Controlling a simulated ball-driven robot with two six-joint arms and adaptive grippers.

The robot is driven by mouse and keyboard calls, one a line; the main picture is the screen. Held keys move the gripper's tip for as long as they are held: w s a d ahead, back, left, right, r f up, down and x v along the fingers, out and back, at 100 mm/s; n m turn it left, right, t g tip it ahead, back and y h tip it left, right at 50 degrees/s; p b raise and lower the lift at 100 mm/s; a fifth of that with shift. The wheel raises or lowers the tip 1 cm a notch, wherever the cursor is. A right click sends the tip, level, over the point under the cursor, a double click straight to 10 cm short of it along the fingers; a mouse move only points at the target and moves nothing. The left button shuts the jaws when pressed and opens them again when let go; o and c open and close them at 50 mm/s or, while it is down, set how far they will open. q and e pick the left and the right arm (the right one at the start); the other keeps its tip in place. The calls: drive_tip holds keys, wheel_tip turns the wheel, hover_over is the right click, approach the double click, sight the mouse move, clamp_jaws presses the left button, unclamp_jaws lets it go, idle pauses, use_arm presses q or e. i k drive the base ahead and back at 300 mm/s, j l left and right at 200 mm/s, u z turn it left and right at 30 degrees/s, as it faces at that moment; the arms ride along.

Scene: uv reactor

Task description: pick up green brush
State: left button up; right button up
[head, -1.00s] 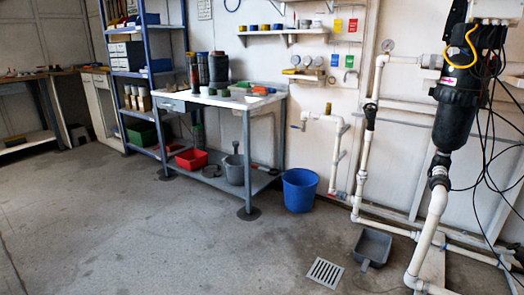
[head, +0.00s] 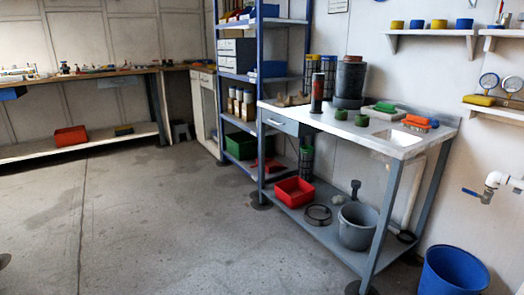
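A low green block (head: 385,107), which may be the green brush, lies near the back of the white workbench top (head: 330,124), toward the right. Its bristles are too small to make out. Two short green round pieces stand on the bench left of it, one (head: 341,114) further left than the other (head: 361,119). An orange piece (head: 415,121) lies to the right of the green block. Neither of my grippers is in view.
A blue bucket (head: 452,272) stands on the floor at the bench's right. The lower shelf holds a red bin (head: 294,191) and a grey bucket (head: 357,226). Blue-framed shelving (head: 262,75) stands left of the bench. The floor in front and left is open.

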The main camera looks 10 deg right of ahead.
sight(382, 107)
drive_tip(key=i, duration=2)
drive_tip(key=j+u, duration=0.05)
drive_tip(key=j, duration=0.05)
